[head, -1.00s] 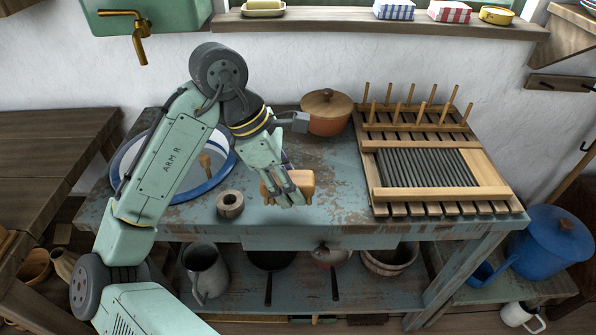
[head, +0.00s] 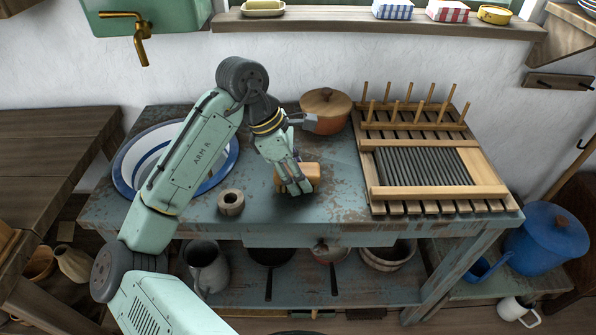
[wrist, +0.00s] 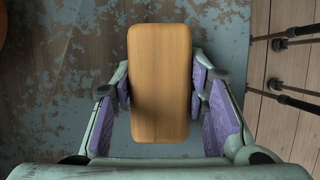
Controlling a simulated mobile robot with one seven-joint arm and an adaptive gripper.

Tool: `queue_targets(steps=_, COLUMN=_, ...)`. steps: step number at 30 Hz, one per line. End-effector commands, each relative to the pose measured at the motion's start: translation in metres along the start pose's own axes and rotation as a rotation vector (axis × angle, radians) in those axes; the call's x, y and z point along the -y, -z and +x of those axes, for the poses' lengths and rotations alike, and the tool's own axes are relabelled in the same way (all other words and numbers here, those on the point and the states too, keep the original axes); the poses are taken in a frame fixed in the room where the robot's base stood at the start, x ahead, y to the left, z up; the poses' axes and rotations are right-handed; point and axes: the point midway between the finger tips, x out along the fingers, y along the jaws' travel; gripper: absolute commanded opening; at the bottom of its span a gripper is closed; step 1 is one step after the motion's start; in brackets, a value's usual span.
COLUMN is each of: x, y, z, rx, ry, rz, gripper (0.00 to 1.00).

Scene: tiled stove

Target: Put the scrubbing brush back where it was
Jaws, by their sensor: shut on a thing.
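The scrubbing brush, a tan wooden block with rounded corners (head: 311,174), is between the fingers of my gripper (head: 296,186), over the front middle of the worn blue-grey table (head: 340,205). In the wrist view the block (wrist: 160,60) lies lengthwise between the purple finger pads, its flat wooden top facing the camera. My gripper is shut on its sides. The bristles are hidden underneath. I cannot tell whether the brush touches the table.
A small ring-shaped thing (head: 231,202) stands left of the brush, and a blue-rimmed white basin (head: 131,160) is behind my arm. A lidded orange pot (head: 326,111) stands behind the brush. A slatted wooden rack with pegs (head: 440,192) fills the table's right side.

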Motion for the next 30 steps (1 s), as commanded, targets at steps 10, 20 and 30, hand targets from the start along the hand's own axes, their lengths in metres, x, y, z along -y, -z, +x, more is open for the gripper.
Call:
queue_targets(steps=10, x=0.000, y=0.001, z=0.002, rx=0.000, ry=0.001, rz=0.000, gripper=0.58)
queue_targets(steps=20, x=0.000, y=0.001, z=0.002, rx=0.000, ry=0.000, rz=0.000, gripper=0.61)
queue_targets(steps=30, x=-0.001, y=0.000, z=-0.045, rx=-0.001, ry=-0.003, rz=0.000, gripper=0.61)
